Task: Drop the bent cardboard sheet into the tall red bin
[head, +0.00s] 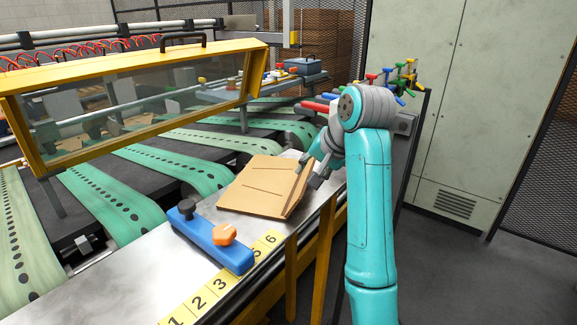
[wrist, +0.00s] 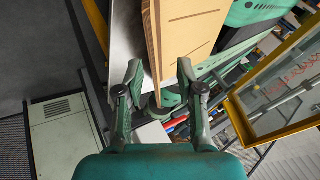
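The bent cardboard sheet (head: 258,185) is a tan panel with dark slits and a bent edge on its right side. It lies on the metal table (head: 128,282), its right edge near the table's yellow front rail. My gripper (head: 318,172) is at the sheet's right edge. In the wrist view my gripper (wrist: 158,68) is open, fingers well apart. The sheet (wrist: 190,30) shows beyond and partly between the fingers, its edge reaching down past the tips. I cannot tell whether a finger touches it. No tall red bin shows in either view.
A blue bar (head: 210,240) with an orange knob lies left of the sheet, beside a yellow numbered scale (head: 220,283). A yellow-framed clear guard (head: 140,95) stands over green belts. A rack of coloured-handled tools (head: 395,80) and a grey cabinet (head: 450,110) stand behind my arm.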

